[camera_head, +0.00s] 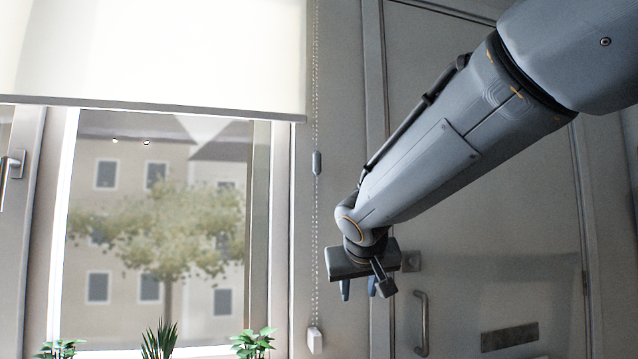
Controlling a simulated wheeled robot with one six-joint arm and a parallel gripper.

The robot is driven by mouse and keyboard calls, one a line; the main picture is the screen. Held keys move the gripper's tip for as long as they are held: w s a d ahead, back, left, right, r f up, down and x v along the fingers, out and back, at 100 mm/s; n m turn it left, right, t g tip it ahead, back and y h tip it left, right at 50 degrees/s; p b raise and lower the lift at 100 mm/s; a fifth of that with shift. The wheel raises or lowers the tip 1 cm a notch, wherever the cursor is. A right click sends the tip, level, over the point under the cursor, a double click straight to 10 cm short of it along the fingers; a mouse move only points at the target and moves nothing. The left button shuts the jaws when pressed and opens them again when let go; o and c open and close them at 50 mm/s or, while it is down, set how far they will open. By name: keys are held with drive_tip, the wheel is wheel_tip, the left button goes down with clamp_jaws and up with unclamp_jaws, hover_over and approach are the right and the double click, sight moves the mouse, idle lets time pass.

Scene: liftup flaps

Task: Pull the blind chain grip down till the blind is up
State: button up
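The white roller blind (150,50) covers the top of the window, and its lower bar (150,104) hangs across the upper part of the glass. The beaded chain (315,90) hangs just right of the blind, down along the wall. A small grey chain grip (317,163) sits on the chain a little below the blind's bar. My gripper (358,290) is right of the chain and lower than the grip, with its fingers pointing down. The two fingers are apart with nothing seen between them. The gripper looks clear of the chain, though depth is hard to judge.
A small white chain holder (315,340) is at the chain's lower end. A door with a handle (421,322) stands behind my arm. Potted plants (253,343) line the bottom of the window. A window handle (12,170) is at far left.

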drive_tip(key=w+a+r+t+y+b, duration=0.1)
drive_tip(key=w+a+r+t, duration=0.15)
drive_tip(key=r, duration=0.55)
drive_tip(key=w+a+r+t+b, duration=0.1)
drive_tip(key=a+r+t+b, duration=0.15)
drive_tip(key=r, duration=0.55)
drive_tip(key=t, duration=0.2)
approach(318, 157)
drive_tip(key=w, duration=0.4)
drive_tip(key=shift+w+d+y+b, duration=0.1)
drive_tip(key=shift+w+y+b, duration=0.05)
drive_tip(key=shift+y+b, duration=0.2)
drive_tip(key=w+p, duration=0.2)
drive_tip(key=w, duration=0.4)
drive_tip(key=shift+w+f, duration=0.1)
drive_tip(key=shift+w, duration=0.3)
clamp_jaws()
